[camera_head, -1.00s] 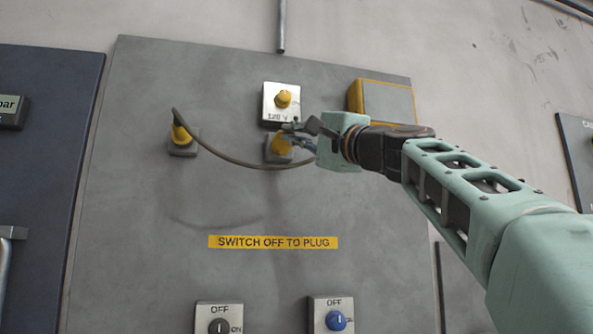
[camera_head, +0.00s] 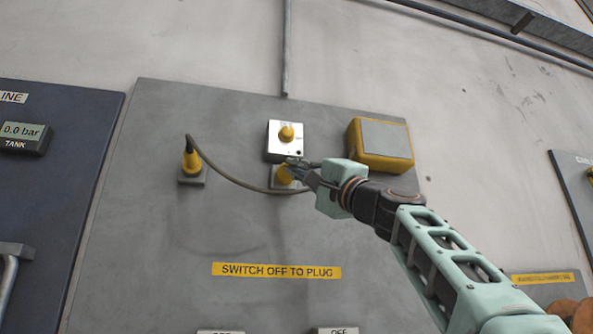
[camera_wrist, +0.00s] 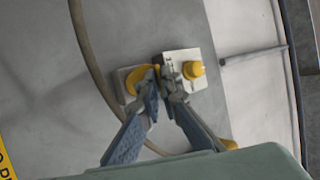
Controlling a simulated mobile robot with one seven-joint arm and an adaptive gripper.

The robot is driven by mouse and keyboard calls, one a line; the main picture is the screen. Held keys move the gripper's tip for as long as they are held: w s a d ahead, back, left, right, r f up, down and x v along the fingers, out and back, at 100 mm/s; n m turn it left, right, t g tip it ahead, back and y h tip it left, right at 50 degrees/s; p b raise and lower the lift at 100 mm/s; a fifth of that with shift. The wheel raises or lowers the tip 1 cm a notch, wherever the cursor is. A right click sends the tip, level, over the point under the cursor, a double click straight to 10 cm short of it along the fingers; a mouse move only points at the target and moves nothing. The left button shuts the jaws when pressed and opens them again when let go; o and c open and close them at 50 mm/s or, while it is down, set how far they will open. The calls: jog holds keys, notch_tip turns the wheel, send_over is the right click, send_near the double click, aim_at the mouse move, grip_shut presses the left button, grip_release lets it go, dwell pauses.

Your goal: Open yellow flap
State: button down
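A round yellow cover (camera_head: 283,176), which looks like the yellow flap, sits on a grey mount on the grey panel. My gripper (camera_head: 295,171) is right at it and hides part of it. In the wrist view the yellow cover (camera_wrist: 138,80) lies just left of my fingertips (camera_wrist: 161,76). The fingers converge with their tips close together at the cover's edge. I cannot tell whether they touch it or pinch it. The cover looks closed on its mount, but its far edge is hidden.
A white switch box with a yellow knob (camera_head: 286,133) sits just above. A yellow-framed box (camera_head: 380,145) is at upper right. A cable (camera_head: 237,181) runs from a yellow plug (camera_head: 191,162) at left past my gripper. The panel below, around the yellow label (camera_head: 276,271), is clear.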

jog(key=c, duration=2.2)
grip_release()
jog(key=shift+o, duration=0.2)
jog(key=v, duration=0.7)
jog(key=shift+s, duration=0.2)
jog(key=shift+d+f, duration=0.1)
jog(key=shift+f, duration=0.1)
